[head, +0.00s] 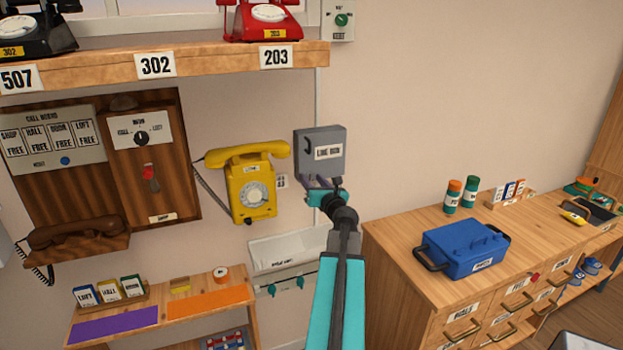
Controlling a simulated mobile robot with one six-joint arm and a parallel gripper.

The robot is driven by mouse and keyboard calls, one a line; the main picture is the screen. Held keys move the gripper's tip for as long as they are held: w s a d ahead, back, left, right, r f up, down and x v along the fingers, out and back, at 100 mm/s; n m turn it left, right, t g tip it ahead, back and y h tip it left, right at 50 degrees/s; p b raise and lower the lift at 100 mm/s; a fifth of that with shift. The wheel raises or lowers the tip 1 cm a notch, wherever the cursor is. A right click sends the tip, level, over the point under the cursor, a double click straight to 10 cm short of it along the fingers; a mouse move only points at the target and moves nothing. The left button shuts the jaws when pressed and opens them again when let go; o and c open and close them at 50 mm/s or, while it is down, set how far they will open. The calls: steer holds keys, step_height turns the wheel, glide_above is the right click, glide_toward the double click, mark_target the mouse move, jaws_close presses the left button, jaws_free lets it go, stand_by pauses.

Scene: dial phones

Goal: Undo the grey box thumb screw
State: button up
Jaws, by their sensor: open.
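The grey box (309,141), with a white label that seems to read "LINE BOX", is fixed to the wall right of the yellow phone. A dark curved part shows on its left front. My gripper (318,182) is at the box's lower edge, with its fingers open and nothing seen between them. I cannot make out the thumb screw; the gripper covers the lower part of the box. Whether the fingers touch the box I cannot tell.
A yellow wall phone (252,190) hangs close left of the box. A white tray (285,250) is on the wall below. A wooden cabinet (405,262) with a blue toolbox (466,249) stands at right. A shelf (200,58) with phones is above left. The wall right of the box is bare.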

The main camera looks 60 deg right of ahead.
steer(key=shift+w+d, duration=0.4)
steer(key=shift+w, duration=0.1)
steer(key=shift+c, duration=0.5)
jaws_close()
